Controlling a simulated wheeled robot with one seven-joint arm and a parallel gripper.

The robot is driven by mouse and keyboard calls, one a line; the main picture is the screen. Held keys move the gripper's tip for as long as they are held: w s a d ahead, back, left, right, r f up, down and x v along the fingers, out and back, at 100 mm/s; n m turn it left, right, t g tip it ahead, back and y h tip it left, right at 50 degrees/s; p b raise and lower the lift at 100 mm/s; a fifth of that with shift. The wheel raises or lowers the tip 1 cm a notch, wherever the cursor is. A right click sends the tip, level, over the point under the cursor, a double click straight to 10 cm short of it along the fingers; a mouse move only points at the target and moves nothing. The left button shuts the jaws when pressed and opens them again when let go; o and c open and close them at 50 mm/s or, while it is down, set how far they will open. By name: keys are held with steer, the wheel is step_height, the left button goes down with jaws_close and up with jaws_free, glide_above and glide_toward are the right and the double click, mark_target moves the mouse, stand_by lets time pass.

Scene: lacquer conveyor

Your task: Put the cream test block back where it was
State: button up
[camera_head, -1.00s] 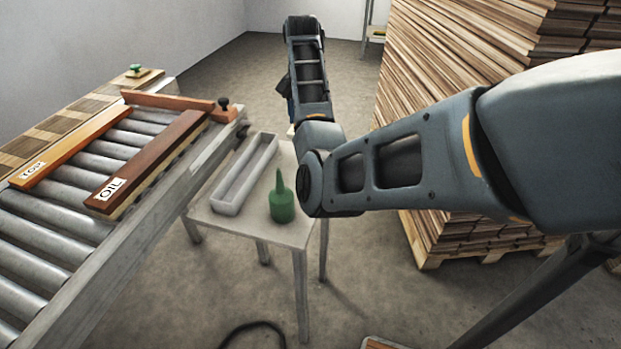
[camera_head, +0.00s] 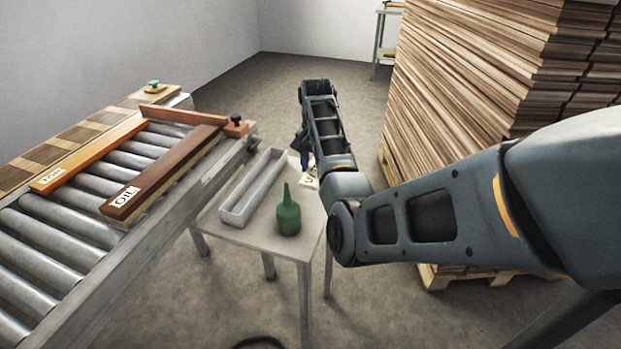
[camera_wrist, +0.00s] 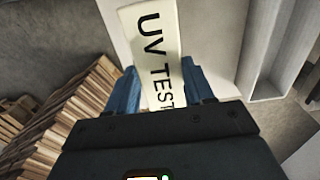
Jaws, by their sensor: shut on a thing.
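The cream test block (camera_wrist: 152,45) has "UV TEST" on its face and fills the top middle of the wrist view. My gripper (camera_wrist: 160,88) is shut on it, with a blue finger on each side. In the head view only a small pale part of the block (camera_head: 310,180) shows, beside my arm at the table's far right edge. My gripper (camera_head: 301,142) is partly hidden there behind my wrist. I cannot tell whether the block touches the table.
A small table (camera_head: 265,240) holds a grey tray (camera_head: 228,216) and a green bottle (camera_head: 289,217). The roller conveyor (camera_head: 75,195) at left carries an "OIL" board (camera_head: 165,175) and an orange board (camera_head: 90,155). Stacked planks (camera_head: 490,90) stand at right.

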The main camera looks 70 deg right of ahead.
mark_target(310, 170)
steer(key=shift+w+a+f, duration=0.35)
steer(key=shift+w+f, duration=0.05)
steer(key=shift+w, duration=0.15)
steer(key=shift+f, duration=2)
steer(key=shift+f, duration=0.2)
steer(key=o, duration=1.1)
steer(key=shift+o, duration=0.2)
steer(key=shift+r, duration=0.1)
step_height(310, 170, up, 12)
steer(key=shift+r+p, duration=0.15)
steer(key=shift+p, duration=0.2)
